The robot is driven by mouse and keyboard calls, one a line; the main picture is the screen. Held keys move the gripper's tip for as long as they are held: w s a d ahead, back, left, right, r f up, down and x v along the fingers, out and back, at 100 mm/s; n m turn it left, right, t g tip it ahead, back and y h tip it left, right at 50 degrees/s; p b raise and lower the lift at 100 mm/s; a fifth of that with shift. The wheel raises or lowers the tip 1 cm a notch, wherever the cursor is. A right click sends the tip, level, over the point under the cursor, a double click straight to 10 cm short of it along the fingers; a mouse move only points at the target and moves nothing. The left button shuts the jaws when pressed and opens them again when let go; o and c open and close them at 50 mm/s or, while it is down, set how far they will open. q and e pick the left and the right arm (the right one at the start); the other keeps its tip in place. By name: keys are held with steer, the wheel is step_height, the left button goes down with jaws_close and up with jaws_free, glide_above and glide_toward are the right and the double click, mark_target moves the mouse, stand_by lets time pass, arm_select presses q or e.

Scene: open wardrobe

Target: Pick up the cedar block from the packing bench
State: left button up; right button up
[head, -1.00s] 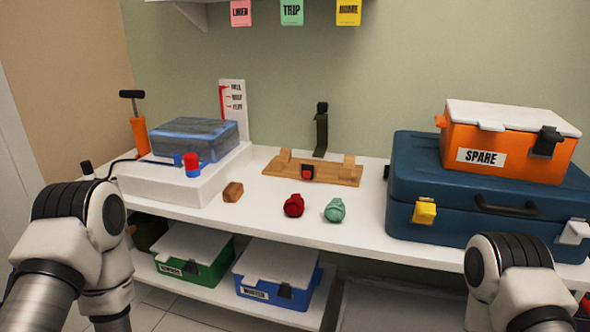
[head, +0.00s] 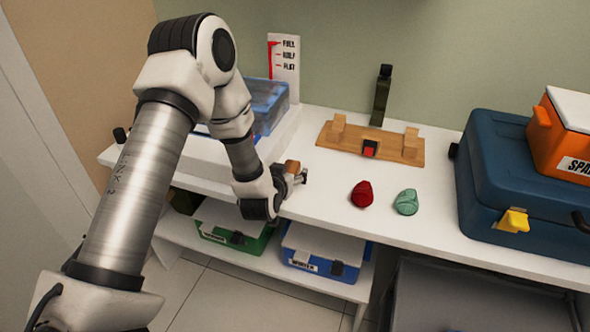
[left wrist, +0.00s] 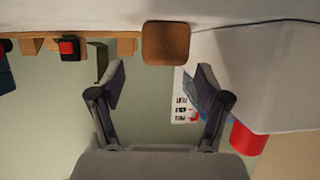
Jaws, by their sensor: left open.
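The cedar block (head: 292,166) is a small brown block on the white packing bench (head: 325,205), near its front edge. My left gripper (head: 297,178) is low over the bench edge beside the block and partly hides it. In the left wrist view the block (left wrist: 166,43) shows just beyond the two spread fingertips of the left gripper (left wrist: 160,82), roughly centred between them. The jaws are open and empty. I cannot tell the exact gap to the block. My right gripper is out of view.
A red bundle (head: 361,194) and a green bundle (head: 406,202) lie right of the block. Behind stands a wooden stand (head: 330,143) with a red part. A blue suitcase (head: 500,180) with an orange case (head: 560,135) is at right. Bins sit on the shelf below.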

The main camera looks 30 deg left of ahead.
mark_target(288, 170)
arm_select(q)
steer(key=x, duration=0.4)
steer(key=shift+s+a+f, duration=0.15)
steer(key=shift+s+f, duration=0.05)
steer(key=shift+f, duration=0.1)
steer(key=shift+s+r, duration=0.2)
steer(key=shift+c, duration=0.7)
steer(key=c, duration=1.1)
